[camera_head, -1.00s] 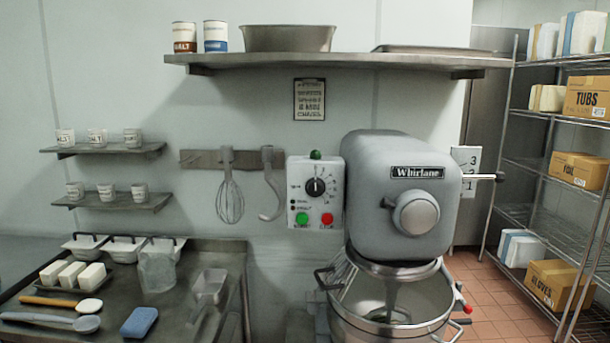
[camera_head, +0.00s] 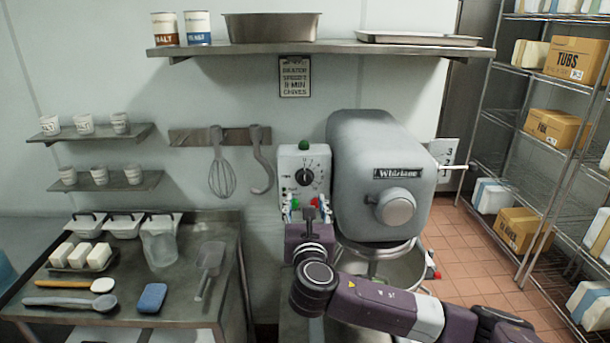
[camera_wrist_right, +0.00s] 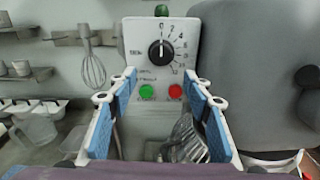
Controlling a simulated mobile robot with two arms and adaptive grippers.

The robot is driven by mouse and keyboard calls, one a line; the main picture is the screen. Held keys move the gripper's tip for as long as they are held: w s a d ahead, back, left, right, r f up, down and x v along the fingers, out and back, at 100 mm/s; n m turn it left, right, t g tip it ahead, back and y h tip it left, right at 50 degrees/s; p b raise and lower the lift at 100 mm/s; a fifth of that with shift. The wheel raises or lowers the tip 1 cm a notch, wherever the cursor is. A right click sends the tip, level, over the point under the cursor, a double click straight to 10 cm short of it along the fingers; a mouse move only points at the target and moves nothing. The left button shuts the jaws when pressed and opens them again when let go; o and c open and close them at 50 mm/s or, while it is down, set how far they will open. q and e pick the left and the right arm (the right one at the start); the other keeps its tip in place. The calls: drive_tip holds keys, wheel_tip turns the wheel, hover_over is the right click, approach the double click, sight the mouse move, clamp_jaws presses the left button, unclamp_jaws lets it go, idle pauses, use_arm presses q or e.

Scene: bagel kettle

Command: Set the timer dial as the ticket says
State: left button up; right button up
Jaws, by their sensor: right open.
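The timer dial (camera_head: 305,177) is a black knob on the white control box of the mixer. In the right wrist view the dial (camera_wrist_right: 161,51) has a number scale around its upper and right side, and its white mark points up, near 0. A green button (camera_wrist_right: 146,92) and a red button (camera_wrist_right: 175,92) sit below it. The ticket (camera_head: 294,76) hangs on the wall under the shelf; its small print seems to include "8 min", not surely legible. My right gripper (camera_head: 309,204) is open and empty, in front of the box below the dial; its blue-padded fingers (camera_wrist_right: 161,88) show apart.
The grey mixer (camera_head: 380,170) stands right of the box, with its bowl (camera_head: 408,270) below. A whisk (camera_head: 221,170) and a hook (camera_head: 261,165) hang to the left. A steel shelf (camera_head: 330,47) runs above. A table (camera_head: 190,312) with tubs and tools is at left.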

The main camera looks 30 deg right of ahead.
sight(305, 179)
drive_tip(key=shift+n+h, duration=0.3)
drive_tip(key=p+x, duration=0.1)
drive_tip(key=x, duration=0.1)
drive_tip(key=r+x, duration=0.1)
drive_tip(key=x, duration=0.1)
drive_tip(key=p+x, duration=0.1)
drive_tip(key=x, duration=0.1)
drive_tip(key=shift+w+d+r+p, duration=0.15)
drive_tip(key=shift+d+r+p, duration=0.05)
drive_tip(key=shift+r+p, duration=0.1)
drive_tip(key=shift+x, duration=0.8)
drive_tip(key=shift+a+f, duration=0.1)
drive_tip(key=shift+f, duration=0.05)
drive_tip(key=shift+c, duration=0.6)
drive_tip(key=c, duration=1)
